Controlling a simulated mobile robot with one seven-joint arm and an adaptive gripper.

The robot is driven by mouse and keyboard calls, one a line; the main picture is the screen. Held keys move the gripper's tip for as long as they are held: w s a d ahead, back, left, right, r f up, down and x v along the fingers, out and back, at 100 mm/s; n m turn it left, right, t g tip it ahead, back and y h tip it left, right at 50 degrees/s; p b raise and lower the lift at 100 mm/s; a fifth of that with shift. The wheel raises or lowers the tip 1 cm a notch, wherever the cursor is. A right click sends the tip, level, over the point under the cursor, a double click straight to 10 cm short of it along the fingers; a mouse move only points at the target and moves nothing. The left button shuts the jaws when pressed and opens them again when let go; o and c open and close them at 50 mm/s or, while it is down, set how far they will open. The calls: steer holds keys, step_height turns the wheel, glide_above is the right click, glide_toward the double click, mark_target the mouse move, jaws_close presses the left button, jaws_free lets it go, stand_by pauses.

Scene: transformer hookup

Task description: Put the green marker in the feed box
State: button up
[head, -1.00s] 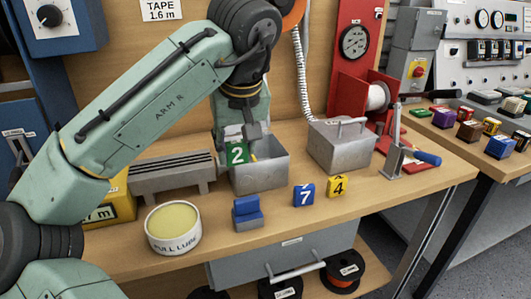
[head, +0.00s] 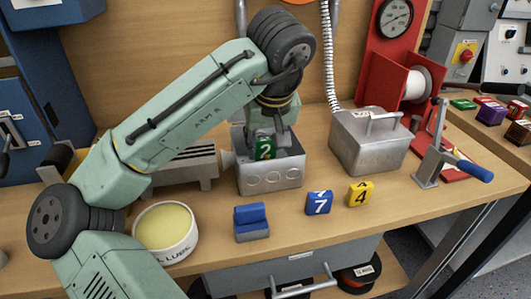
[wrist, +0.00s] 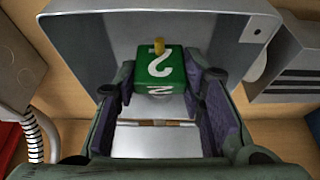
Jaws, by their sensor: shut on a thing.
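The green marker (head: 265,148), a cube with a white 2, is between the fingers of my gripper (head: 270,142) in the head view. In the wrist view the green marker (wrist: 160,68) is pinched between the two finger pads of my gripper (wrist: 160,85), with a small yellow peg on it. The open grey metal box (head: 270,180), apparently the feed box, is around and below the marker. The marker is at the box's opening, its lower part hidden behind the front wall. I cannot tell if it touches the floor of the box.
A blue 7 marker (head: 318,203) and a yellow 4 marker (head: 360,194) stand to the right. A closed grey box (head: 368,145) with a handle is behind them. A blue block (head: 251,221) and a lube tub (head: 166,230) stand in front.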

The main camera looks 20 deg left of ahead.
mark_target(266, 150)
steer(key=shift+f, duration=1.5)
steer(key=shift+f, duration=0.15)
steer(key=o, duration=1)
steer(key=v, duration=1.2)
steer(key=shift+a, duration=0.1)
